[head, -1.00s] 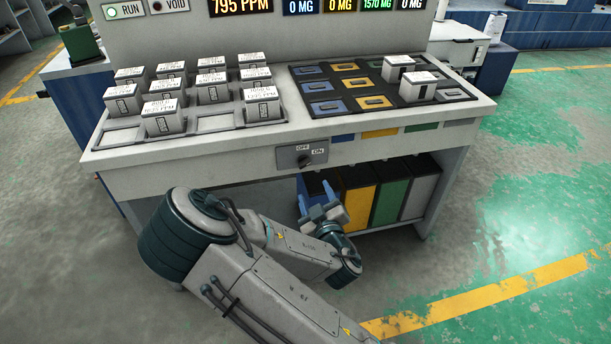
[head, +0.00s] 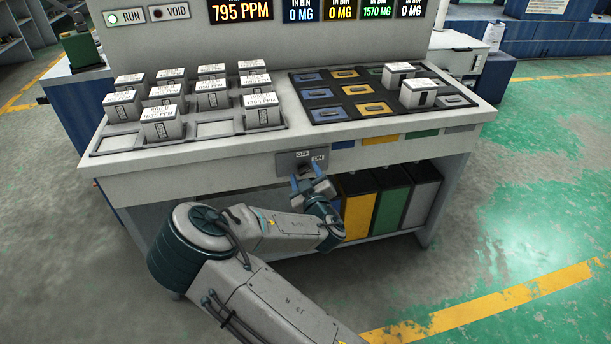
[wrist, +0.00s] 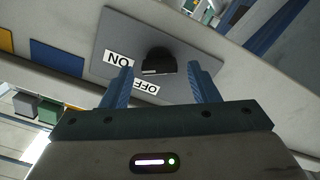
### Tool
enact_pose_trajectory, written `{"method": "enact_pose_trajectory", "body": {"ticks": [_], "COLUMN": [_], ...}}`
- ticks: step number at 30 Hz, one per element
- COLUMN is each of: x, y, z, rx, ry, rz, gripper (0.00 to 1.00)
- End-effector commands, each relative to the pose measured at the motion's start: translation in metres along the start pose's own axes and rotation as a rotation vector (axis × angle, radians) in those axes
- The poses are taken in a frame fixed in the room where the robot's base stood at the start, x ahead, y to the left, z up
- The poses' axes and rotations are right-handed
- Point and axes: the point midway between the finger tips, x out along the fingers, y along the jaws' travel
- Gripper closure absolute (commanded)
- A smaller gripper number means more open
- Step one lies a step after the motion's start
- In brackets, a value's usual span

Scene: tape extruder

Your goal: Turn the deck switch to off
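The deck switch is a black knob (wrist: 158,62) on a grey plate (head: 287,161) on the front face of the bench. OFF and ON labels are printed on the plate, upside down in the wrist view. I cannot tell for sure which label the knob points to. My gripper (head: 305,176) is just in front of the plate in the head view, partly covering the knob. In the wrist view my gripper (wrist: 163,76) is open, its blue fingers apart with the knob between and just beyond their tips. No contact is visible.
White labelled blocks (head: 161,124) stand in trays on the bench top, and a black slotted panel (head: 345,95) lies to their right. Coloured bins (head: 391,197) stand under the bench, right of my gripper. The floor at right is clear.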

Motion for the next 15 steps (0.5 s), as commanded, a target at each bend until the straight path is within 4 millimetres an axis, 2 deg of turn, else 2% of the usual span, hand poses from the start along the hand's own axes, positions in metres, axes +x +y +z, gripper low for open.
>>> {"method": "enact_pose_trajectory", "body": {"ticks": [1,4,15], "x": [-0.0001,-0.0002,-0.0004], "y": [0.0000,-0.0001,-0.0004], "z": [0.0000,0.0001,0.0000], "rx": [0.000,0.000,-0.039], "ry": [0.000,0.000,0.000], "rz": [0.000,0.000,0.000], "gripper": [0.60,0.88,0.88]}}
